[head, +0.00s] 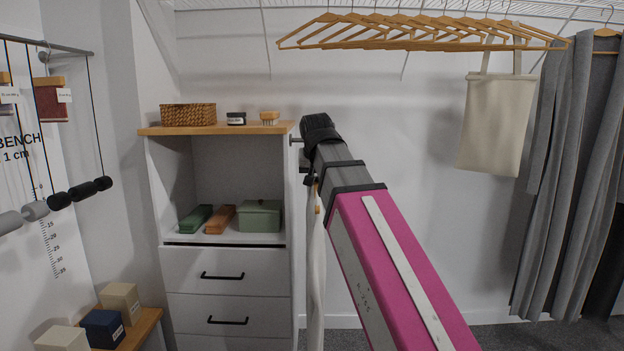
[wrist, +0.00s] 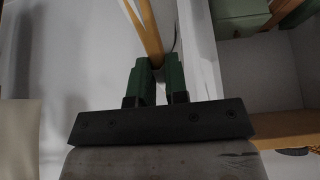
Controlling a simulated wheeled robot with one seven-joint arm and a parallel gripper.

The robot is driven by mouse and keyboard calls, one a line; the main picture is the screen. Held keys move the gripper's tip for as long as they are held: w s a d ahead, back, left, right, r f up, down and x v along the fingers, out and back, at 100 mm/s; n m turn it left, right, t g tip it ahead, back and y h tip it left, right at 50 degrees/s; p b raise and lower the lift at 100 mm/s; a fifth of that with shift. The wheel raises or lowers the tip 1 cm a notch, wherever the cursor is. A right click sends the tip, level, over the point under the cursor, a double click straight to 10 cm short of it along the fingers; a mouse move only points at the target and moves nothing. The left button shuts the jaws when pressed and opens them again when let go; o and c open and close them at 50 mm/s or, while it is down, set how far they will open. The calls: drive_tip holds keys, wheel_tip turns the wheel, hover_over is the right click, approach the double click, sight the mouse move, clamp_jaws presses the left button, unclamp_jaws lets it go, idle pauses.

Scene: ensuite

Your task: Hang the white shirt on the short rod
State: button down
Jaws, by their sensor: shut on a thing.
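My gripper (wrist: 162,72) has green fingers in the wrist view. It is shut on a wooden hanger (wrist: 150,38), whose wooden bars run away from the fingers. In the head view my grey and pink arm hides the gripper. The white shirt (head: 316,275) hangs there as a narrow strip, nearly edge-on, below the arm and just right of the cabinet. A short dark stub (head: 295,140), apparently the short rod, shows at the cabinet's upper right side. Its far end is hidden behind my arm, so I cannot tell its gap to the hanger.
The cabinet (head: 225,255) stands left of the shirt, with a wooden top (head: 215,129) carrying a basket (head: 188,115) and small items. The wall between is clear.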

drive_tip(key=shift+s+a+r, duration=0.1)
drive_tip(key=shift+s+a, duration=0.1)
drive_tip(key=shift+a, duration=0.25)
drive_tip(key=shift+s, duration=0.15)
drive_tip(key=shift+m+t, duration=0.3)
drive_tip(key=shift+w+d, duration=0.15)
drive_tip(key=shift+w, duration=2.95)
drive_tip(key=shift+w+d, duration=0.1)
drive_tip(key=shift+w, duration=3)
drive_tip(key=shift+w+f, duration=0.4)
drive_tip(key=shift+w, duration=0.35)
drive_tip(key=shift+w+f, duration=0.4)
drive_tip(key=shift+w, duration=0.3)
drive_tip(key=shift+w+d+f, duration=0.1)
drive_tip(key=shift+w+f, duration=0.1)
drive_tip(key=shift+f, duration=0.5)
drive_tip(key=shift+w+f, duration=0.2)
drive_tip(key=shift+f, duration=0.5)
